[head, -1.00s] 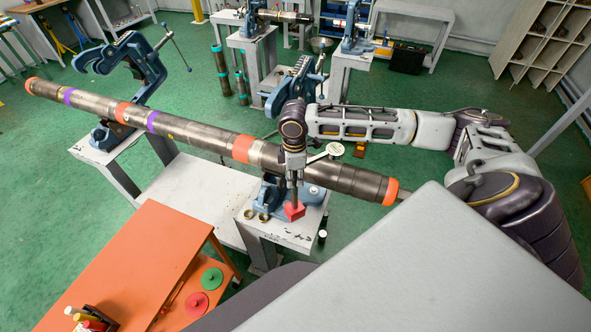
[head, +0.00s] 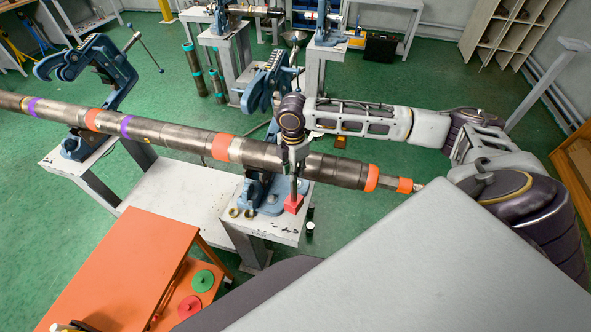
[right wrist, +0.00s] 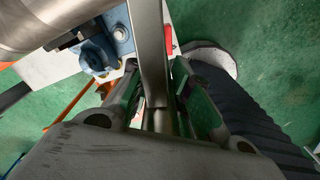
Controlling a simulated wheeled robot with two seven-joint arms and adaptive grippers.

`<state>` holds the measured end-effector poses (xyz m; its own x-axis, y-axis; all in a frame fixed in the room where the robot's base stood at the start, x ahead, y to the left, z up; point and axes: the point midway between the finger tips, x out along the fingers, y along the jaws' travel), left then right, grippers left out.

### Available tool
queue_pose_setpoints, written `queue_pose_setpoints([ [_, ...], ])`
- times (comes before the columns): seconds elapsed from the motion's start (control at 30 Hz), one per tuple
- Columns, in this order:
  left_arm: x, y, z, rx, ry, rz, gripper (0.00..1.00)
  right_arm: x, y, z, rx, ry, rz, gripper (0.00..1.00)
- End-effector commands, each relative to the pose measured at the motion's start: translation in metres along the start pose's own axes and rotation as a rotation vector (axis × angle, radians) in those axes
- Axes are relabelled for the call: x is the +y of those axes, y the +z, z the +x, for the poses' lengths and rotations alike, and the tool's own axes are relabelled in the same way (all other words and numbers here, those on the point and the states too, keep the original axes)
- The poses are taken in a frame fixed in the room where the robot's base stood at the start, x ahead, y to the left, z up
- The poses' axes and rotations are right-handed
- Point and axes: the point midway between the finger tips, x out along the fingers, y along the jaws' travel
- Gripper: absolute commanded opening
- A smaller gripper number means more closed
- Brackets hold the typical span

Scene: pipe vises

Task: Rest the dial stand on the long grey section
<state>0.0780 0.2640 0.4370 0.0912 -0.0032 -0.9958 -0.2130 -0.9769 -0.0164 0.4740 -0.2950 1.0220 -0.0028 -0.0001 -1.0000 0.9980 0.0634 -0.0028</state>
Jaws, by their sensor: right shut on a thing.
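The dial stand has a red block base (head: 293,204) and an upright grey post (head: 294,186). My right gripper (head: 296,168) is shut on the post, above the base. The post also shows in the right wrist view (right wrist: 150,50), running up from between the fingers. A pale disc (right wrist: 212,58) there may be its dial; I cannot see the dial in the head view. The long grey pipe (head: 180,137), with orange and purple bands, runs across two vises. The post and base appear in front of the pipe; whether they touch anything is unclear. My left gripper is out of view.
The near blue vise (head: 262,195) stands on a white pedestal with brass rings (head: 240,212) on top. The far blue vise (head: 105,65) is at left. An orange table (head: 125,265) stands at lower left. My large grey body panel covers the lower right.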

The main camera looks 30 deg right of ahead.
Motion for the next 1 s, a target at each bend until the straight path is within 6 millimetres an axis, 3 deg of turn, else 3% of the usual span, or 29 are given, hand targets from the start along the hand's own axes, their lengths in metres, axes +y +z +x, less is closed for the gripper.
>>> queue_pose_setpoints([
  [0.4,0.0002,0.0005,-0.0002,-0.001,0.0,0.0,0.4,0.0049,-0.0031,-0.0024,0.0,0.005,-0.216,0.0],
  [1.0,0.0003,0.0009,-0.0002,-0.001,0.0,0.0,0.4,0.0048,-0.0029,-0.0022,0.0,0.005,-0.247,0.0],
])
